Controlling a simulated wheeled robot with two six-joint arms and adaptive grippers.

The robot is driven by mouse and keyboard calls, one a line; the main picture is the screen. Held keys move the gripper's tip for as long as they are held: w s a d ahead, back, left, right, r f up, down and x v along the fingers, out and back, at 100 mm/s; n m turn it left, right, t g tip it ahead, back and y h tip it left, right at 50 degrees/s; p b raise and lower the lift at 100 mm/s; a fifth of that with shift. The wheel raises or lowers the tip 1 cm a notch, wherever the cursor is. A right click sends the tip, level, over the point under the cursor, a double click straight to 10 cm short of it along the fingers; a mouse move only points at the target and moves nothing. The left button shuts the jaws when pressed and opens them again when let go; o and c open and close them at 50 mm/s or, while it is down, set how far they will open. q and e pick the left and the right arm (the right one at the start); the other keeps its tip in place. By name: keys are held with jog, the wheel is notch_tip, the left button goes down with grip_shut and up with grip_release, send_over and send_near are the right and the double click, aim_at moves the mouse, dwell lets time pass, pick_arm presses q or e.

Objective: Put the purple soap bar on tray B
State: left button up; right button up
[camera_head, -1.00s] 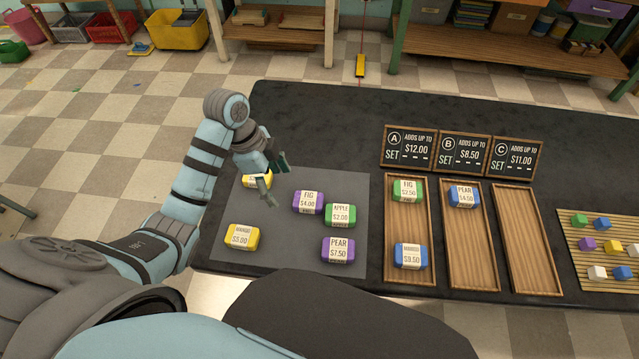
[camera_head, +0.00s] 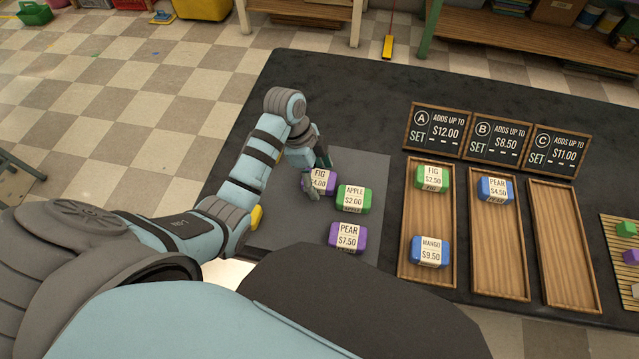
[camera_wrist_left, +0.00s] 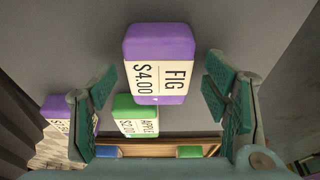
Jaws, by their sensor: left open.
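A purple soap bar labelled FIG $4.00 (camera_head: 319,181) lies on the grey mat (camera_head: 290,235). A second purple bar labelled PEAR $7.50 (camera_head: 347,238) lies nearer on the same mat. My left gripper (camera_head: 317,174) is open over the FIG bar and partly hides it. In the left wrist view the FIG bar (camera_wrist_left: 160,62) shows ahead, between the spread fingers (camera_wrist_left: 168,102), with nothing held. Tray B (camera_head: 497,250), the middle wooden tray, holds a blue bar labelled PEAR $4.50 (camera_head: 496,190) at its far end. My right gripper does not show.
A green APPLE $2.00 bar (camera_head: 353,198) lies close beside the FIG bar. A yellow bar (camera_head: 257,217) is mostly hidden by my left arm. Tray A (camera_head: 424,222) holds green FIG and blue MANGO bars. Tray C (camera_head: 566,250) is empty. Price signs stand behind the trays.

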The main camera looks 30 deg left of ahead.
pick_arm(q)
jog(key=c, duration=1.4)
